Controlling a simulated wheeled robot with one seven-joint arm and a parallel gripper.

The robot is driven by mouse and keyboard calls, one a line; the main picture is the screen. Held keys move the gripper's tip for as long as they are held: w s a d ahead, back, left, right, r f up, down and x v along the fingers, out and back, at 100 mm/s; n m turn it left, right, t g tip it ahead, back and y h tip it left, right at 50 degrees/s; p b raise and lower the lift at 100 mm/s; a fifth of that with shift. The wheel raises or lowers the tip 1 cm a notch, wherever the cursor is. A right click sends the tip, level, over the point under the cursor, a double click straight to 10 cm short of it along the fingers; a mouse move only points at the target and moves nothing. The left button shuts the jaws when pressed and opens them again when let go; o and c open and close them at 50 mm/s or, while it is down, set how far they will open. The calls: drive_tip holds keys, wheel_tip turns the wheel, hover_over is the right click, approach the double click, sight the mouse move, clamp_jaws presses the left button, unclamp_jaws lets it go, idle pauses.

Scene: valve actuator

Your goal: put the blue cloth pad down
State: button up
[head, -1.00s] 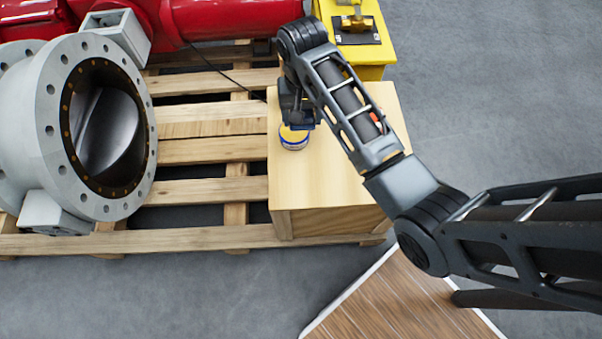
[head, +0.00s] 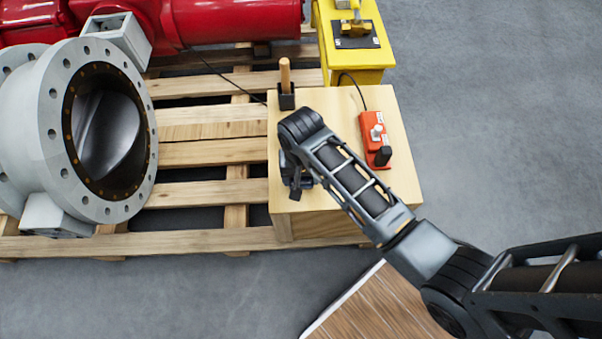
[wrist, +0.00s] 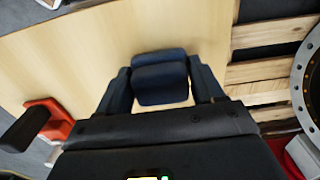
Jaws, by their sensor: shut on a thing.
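The blue cloth pad (wrist: 160,80) is a dark blue padded block between the two fingers of my gripper (wrist: 161,88) in the wrist view. My gripper is shut on it, with one finger at each side. The pale wooden box top (wrist: 75,60) lies beneath. In the head view my gripper (head: 298,181) is over the front left part of the box top (head: 345,105). There the pad is mostly hidden by my own arm. I cannot tell whether the pad touches the wood.
A wooden-handled tool (head: 285,75) stands in a black holder at the box's back left. A red device (head: 376,132) with a black knob sits at the right. A large grey flanged valve (head: 50,130) is on the pallet (head: 200,150) at left. The box's front right is clear.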

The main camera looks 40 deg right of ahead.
drive_tip(key=shift+f, duration=0.15)
drive_tip(key=o, duration=1.1)
drive_tip(key=shift+f+b, duration=0.2)
drive_tip(key=shift+b, duration=0.25)
drive_tip(key=shift+f+b, duration=0.15)
drive_tip(key=shift+b, duration=0.25)
drive_tip(key=r, duration=0.2)
drive_tip(key=r+p, duration=0.1)
drive_tip(key=r, duration=0.5)
drive_tip(key=shift+w+d+r+p, duration=0.1)
drive_tip(key=shift+d+r+p, duration=0.05)
drive_tip(key=shift+d+p, duration=0.15)
drive_tip(key=shift+a, duration=0.1)
